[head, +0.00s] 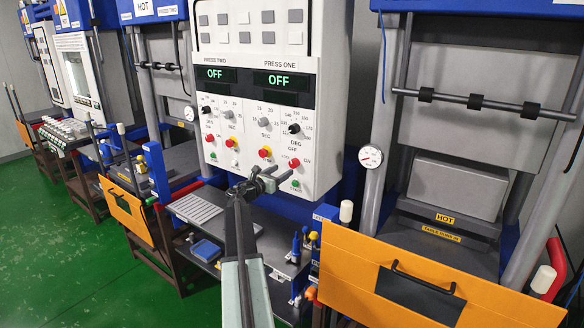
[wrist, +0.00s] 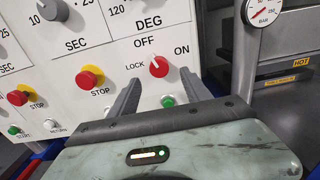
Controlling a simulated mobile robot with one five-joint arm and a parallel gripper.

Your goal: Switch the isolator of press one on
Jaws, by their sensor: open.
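The isolator of press one is a red round knob (wrist: 159,66) with a white mark, on the white control panel. OFF is printed above it, LOCK to its left and ON to its right. The mark appears to point up and left, towards OFF. The knob also shows in the head view (head: 294,163) at the panel's lower right. My gripper (wrist: 160,82) is open and empty, its fingers pointing at the panel. In the wrist view the knob appears between and just beyond the fingertips. In the head view my gripper (head: 268,178) is just below and left of the knob.
A green button (wrist: 167,101) sits below the knob. A red stop button with a yellow collar (wrist: 91,77) is to its left. The press one display (head: 279,80) reads OFF. A pressure gauge (head: 370,156) stands right of the panel. A workbench (head: 215,243) lies below.

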